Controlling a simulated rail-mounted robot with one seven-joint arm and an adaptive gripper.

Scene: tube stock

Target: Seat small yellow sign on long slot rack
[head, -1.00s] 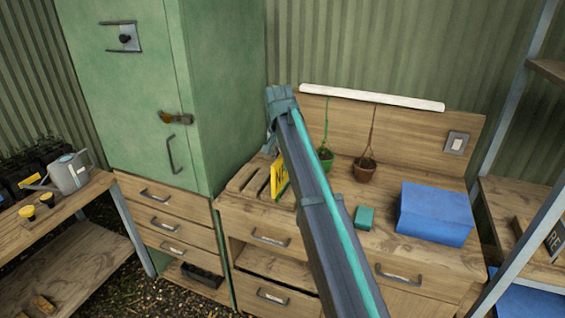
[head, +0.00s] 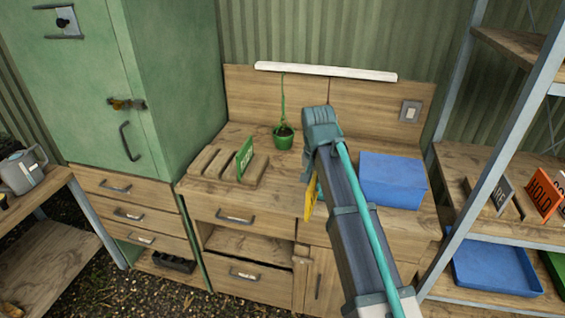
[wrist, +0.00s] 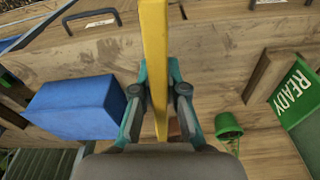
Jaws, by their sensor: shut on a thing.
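The small yellow sign (head: 311,195) hangs beside the end of my arm, in front of the counter, mostly hidden by the arm in the head view. In the wrist view the yellow sign (wrist: 155,50) is seen edge-on, upright in the picture. My gripper (wrist: 160,95) is shut on it, a finger on either side. A slotted wooden rack (head: 205,163) on the counter's left holds a green READY sign (head: 244,157). I cannot tell which rack is the long one.
A blue box (head: 392,181) stands on the counter right of my arm. A green plant pot (head: 284,137) stands at the back. A shelf post (head: 447,150) stands between counter and right shelf. A blue tray (head: 495,270) lies below that rack.

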